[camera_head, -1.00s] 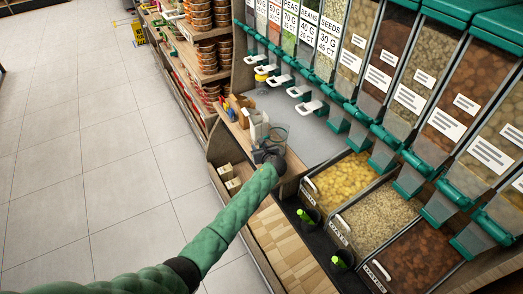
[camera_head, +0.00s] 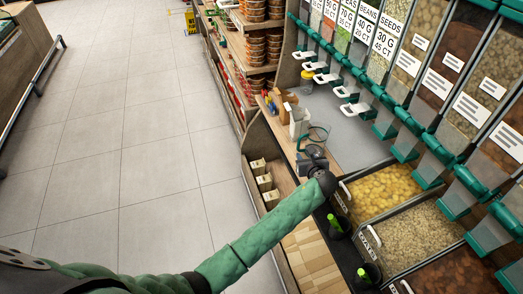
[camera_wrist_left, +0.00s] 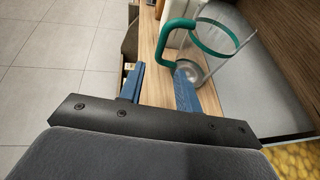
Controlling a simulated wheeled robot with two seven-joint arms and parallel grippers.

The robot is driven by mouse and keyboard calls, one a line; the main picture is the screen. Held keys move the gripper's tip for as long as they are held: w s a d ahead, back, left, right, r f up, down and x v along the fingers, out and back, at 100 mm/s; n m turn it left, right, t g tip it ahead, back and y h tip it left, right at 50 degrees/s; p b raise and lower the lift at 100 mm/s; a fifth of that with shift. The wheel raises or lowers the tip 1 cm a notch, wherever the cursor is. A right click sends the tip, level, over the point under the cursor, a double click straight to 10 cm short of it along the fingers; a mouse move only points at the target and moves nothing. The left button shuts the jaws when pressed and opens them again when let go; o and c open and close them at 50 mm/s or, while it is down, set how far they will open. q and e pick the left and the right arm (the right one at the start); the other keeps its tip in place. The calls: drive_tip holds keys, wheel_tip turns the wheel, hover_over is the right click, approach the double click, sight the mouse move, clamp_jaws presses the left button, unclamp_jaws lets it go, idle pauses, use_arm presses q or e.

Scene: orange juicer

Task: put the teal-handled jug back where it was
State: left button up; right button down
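The clear jug (camera_head: 316,140) with a teal handle and teal band stands at the wooden counter edge beside the grey shelf surface. In the left wrist view the jug (camera_wrist_left: 222,38) is just beyond my left gripper (camera_wrist_left: 159,70). Its teal handle (camera_wrist_left: 163,42) lies ahead of the fingertips, close to the right blue finger; contact cannot be told. My left gripper (camera_head: 312,158) is open, with an empty gap between its blue fingers. My right gripper is not in view.
White and brown cartons (camera_head: 298,120) stand right behind the jug. Dispensers with teal spouts (camera_head: 425,168) overhang the right side, above bins of yellow (camera_head: 385,190) and pale pieces. Green-topped scoops (camera_head: 334,222) sit in front. The tiled floor (camera_head: 140,130) at left is open.

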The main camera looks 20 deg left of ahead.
use_arm(q)
drive_tip(key=s+a+f+n+g+h, duration=0.2)
drive_tip(key=s+a+f+n, duration=0.3)
drive_tip(key=s+f+n, duration=0.4)
drive_tip(key=s+a+f+n+g+h, duration=0.2)
drive_tip(key=s+a+f+n+g, duration=0.3)
drive_tip(key=s+f, duration=1.6)
drive_tip(key=s+a+f+n+g+h, duration=0.2)
drive_tip(key=s+a+f+n, duration=0.4)
drive_tip(key=s+f+n, duration=0.8)
drive_tip(key=s+f+g, duration=0.1)
drive_tip(key=s, duration=0.6)
drive_tip(key=shift+a+f+n+g, duration=0.2)
drive_tip(key=shift+n+g, duration=0.1)
drive_tip(key=shift+n, duration=0.1)
